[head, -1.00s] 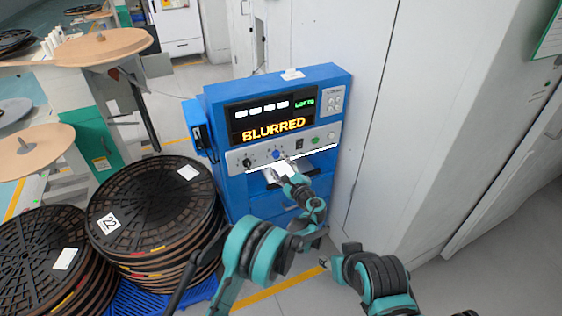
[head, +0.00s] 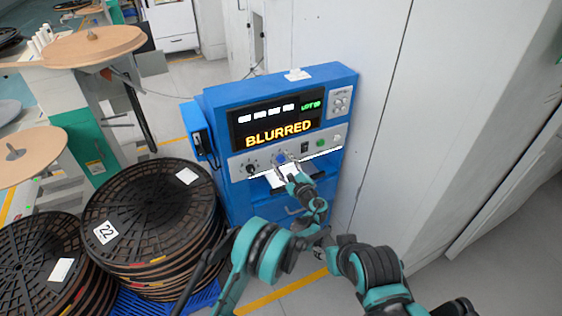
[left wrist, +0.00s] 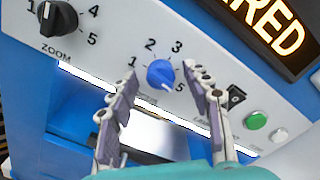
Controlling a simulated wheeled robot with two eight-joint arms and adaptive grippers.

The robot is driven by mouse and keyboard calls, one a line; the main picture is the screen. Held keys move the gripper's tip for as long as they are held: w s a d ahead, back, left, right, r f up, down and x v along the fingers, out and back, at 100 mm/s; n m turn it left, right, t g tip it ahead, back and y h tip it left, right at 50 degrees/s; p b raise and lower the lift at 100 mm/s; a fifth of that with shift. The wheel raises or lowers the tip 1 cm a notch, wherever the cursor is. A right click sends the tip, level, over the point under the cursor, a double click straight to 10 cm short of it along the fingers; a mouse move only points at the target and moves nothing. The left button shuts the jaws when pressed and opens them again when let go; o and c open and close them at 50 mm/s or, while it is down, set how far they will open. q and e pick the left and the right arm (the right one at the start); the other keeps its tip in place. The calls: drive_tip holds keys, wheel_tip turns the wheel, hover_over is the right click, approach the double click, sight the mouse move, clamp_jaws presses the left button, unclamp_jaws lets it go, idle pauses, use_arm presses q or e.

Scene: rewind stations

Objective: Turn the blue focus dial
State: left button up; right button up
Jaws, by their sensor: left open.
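The blue focus dial (left wrist: 160,73) sits on the pale control panel, ringed by numbers, with a 5 at its lower right. A small light mark shows at its lower edge. In the head view the dial (head: 281,158) is below the display (head: 278,133), which reads BLURRED. My left gripper (left wrist: 160,88) is open, with its fingers spread either side of the dial in the picture and nothing between them. I cannot tell whether they touch it. In the head view my left gripper (head: 286,168) is just below the dial.
A black zoom knob (left wrist: 57,18) is left of the dial. A black switch (left wrist: 236,97) and a green button (left wrist: 256,121) are to its right. Stacked black reels (head: 150,215) stand left of the blue machine (head: 228,185); a white cabinet (head: 440,120) stands to its right.

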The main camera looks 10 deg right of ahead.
use_arm(q)
drive_tip(key=shift+s, duration=0.1)
clamp_jaws()
drive_tip(key=shift+n, duration=0.3)
drive_tip(key=n, duration=0.4)
drive_tip(key=shift+n, duration=2.6)
unclamp_jaws()
